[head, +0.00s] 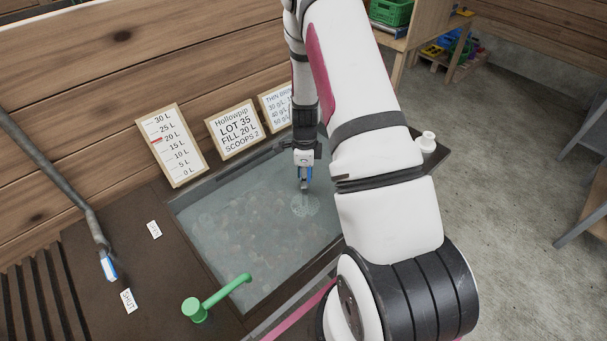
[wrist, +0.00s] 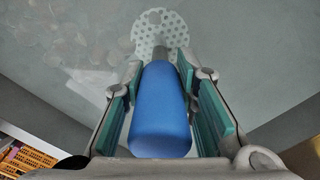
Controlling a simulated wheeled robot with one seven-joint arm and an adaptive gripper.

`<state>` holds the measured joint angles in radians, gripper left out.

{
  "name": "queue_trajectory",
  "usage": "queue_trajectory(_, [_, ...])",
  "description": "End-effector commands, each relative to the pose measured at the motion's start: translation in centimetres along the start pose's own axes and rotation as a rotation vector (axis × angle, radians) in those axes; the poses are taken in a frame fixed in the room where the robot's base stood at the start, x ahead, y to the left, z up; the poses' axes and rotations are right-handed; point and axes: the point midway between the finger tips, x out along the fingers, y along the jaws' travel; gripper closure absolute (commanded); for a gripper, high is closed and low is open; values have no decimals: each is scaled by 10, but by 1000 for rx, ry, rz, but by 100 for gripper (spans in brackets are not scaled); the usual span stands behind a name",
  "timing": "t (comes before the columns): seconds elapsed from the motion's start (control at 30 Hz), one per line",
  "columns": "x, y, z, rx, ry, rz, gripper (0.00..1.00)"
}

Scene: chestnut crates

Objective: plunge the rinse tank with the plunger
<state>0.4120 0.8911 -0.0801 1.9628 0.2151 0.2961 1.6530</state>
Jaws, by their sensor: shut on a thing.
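The rinse tank (head: 232,180) is sunk in a dark counter and holds cloudy water with many brownish chestnuts under it. The plunger has a blue handle (wrist: 160,115) and a pale round perforated disc (wrist: 160,30). In the head view the disc (head: 305,205) is over the right part of the tank, seemingly at or just under the water. My gripper (head: 305,178) is above the tank, shut on the blue handle. In the wrist view the green-padded fingers (wrist: 160,95) lie on both sides of the handle. The shaft is mostly hidden behind the handle.
A green tap-like lever (head: 215,298) reaches over the tank's front left corner. Signboards (head: 172,145) line the back edge.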

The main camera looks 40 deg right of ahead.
Motion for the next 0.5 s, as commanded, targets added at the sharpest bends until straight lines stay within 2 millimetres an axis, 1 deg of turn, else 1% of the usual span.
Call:
queue_trajectory(0.4, [-44,-1,0,0,-1,-5,100])
queue_trajectory(0.5, [-52,0,0,-1,-1,-3,100])
